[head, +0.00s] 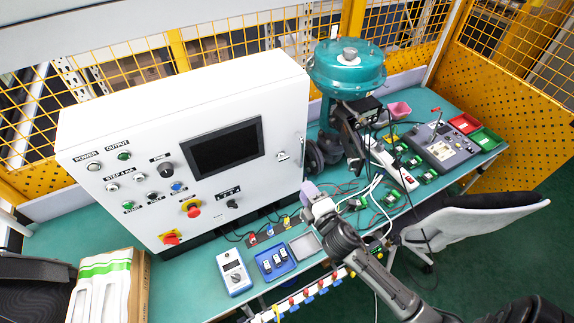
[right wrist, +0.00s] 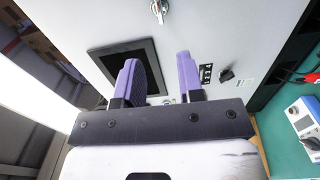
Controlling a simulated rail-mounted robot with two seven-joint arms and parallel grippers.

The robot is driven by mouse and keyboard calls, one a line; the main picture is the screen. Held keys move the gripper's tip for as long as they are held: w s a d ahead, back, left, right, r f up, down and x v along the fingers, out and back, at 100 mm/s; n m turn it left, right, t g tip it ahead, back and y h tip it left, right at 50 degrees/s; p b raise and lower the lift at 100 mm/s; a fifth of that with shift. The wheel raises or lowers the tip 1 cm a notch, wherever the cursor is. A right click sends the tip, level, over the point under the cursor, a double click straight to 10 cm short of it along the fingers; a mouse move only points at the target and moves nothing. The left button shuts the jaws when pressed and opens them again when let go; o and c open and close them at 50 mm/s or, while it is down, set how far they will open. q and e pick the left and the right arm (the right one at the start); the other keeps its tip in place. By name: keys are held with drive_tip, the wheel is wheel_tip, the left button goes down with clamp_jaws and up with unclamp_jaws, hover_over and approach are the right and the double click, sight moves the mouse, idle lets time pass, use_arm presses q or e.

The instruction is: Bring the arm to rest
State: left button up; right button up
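My right arm (head: 372,268) reaches in from the lower right, over the front edge of the bench. My right gripper (head: 310,191) is in front of the right part of the white control cabinet (head: 110,135). In the right wrist view, its two purple fingers stand apart with nothing between them, so my right gripper (right wrist: 158,65) is open and empty. The cabinet face with its dark screen (right wrist: 112,65) lies beyond the fingers, and I see no contact. My left gripper is not in view.
A teal valve actuator (head: 347,68) stands behind the gripper. Cables, a power strip (head: 395,165) and red and green bins (head: 465,123) lie right. A chair (head: 475,217) stands right.

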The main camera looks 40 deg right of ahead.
drive_tip(key=s+d+f+m+g+h, duration=0.35)
drive_tip(key=m+g, duration=0.25)
drive_tip(key=m, duration=0.4)
drive_tip(key=s+a+f+m+g+y, duration=0.2)
drive_tip(key=s+a+f+g+y, duration=0.15)
drive_tip(key=s+a, duration=0.6)
drive_tip(key=s+a+f+m+g+y, duration=0.1)
drive_tip(key=s+a+f+g+y, duration=0.45)
drive_tip(key=s, duration=0.75)
wheel_tip(320, 180, up, 15)
drive_tip(key=a+t+h+p, duration=0.1)
drive_tip(key=p, duration=1.1)
drive_tip(key=shift+w+a+r+p, duration=0.2)
drive_tip(key=shift+w+a+p, duration=0.05)
drive_tip(key=shift+p, duration=0.1)
